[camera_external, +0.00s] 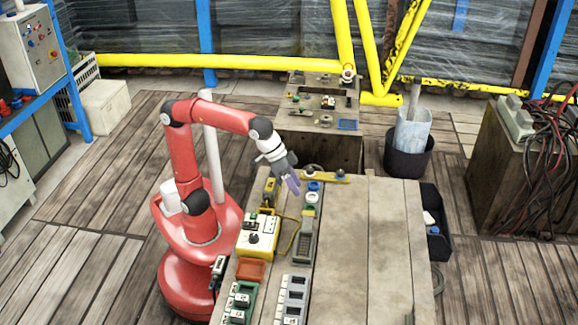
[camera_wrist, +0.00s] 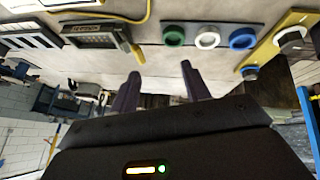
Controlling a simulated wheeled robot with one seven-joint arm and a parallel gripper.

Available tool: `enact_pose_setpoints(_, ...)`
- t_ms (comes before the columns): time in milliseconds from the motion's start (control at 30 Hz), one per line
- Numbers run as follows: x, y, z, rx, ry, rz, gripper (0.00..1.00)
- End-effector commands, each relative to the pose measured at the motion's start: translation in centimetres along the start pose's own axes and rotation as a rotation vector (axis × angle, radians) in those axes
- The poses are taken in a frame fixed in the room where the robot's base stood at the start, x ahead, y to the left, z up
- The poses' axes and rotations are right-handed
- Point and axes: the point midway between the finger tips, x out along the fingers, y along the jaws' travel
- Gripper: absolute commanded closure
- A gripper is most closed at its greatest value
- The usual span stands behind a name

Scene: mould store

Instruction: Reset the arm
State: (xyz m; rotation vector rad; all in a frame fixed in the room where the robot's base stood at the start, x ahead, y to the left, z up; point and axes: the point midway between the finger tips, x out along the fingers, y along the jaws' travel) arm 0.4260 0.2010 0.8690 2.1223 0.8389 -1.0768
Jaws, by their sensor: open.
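My red arm stands at the left of the workbench (camera_external: 385,230), bent at the elbow. My gripper (camera_external: 296,190) hangs over the far left part of the bench, tilted downward. In the wrist view my gripper (camera_wrist: 160,78) shows two dark purple fingers spread apart with nothing between them. Past the fingertips are a green ring (camera_wrist: 174,34), a white ring (camera_wrist: 207,38) and a blue ring (camera_wrist: 242,38) in a row on a panel. I cannot tell how far the fingertips are from them.
A yellow control box (camera_external: 258,235), an orange tray (camera_external: 250,270) and a grey switch panel (camera_external: 293,298) lie along the bench's left side. A yellow bar (camera_external: 327,177) lies at its far end. The bench's right side is bare. A black bin (camera_external: 408,155) stands beyond it.

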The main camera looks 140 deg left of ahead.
Motion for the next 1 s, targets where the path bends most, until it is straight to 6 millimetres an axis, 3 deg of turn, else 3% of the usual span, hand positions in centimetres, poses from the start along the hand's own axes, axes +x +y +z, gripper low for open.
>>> enact_pose_setpoints(33, -1.0, 1.8, 3.2, 0.077, 0.013, 0.077, 0.53)
enact_pose_setpoints(200, -3.8, 5.5, 12.8, 0.312, 0.071, 0.300, 0.53)
enact_pose_setpoints(333, -5.0, 6.3, 18.8, 0.448, 0.114, 0.422, 0.53)
enact_pose_setpoints(400, -4.6, 5.1, 21.7, 0.549, 0.095, 0.417, 0.53)
enact_pose_setpoints(600, -1.8, -0.3, 26.7, 0.801, -0.070, 0.275, 0.53)
enact_pose_setpoints(700, -1.1, -1.7, 28.0, 0.862, -0.116, 0.247, 0.53)
enact_pose_setpoints(1000, -1.0, -1.9, 28.3, 0.874, -0.126, 0.242, 0.53)
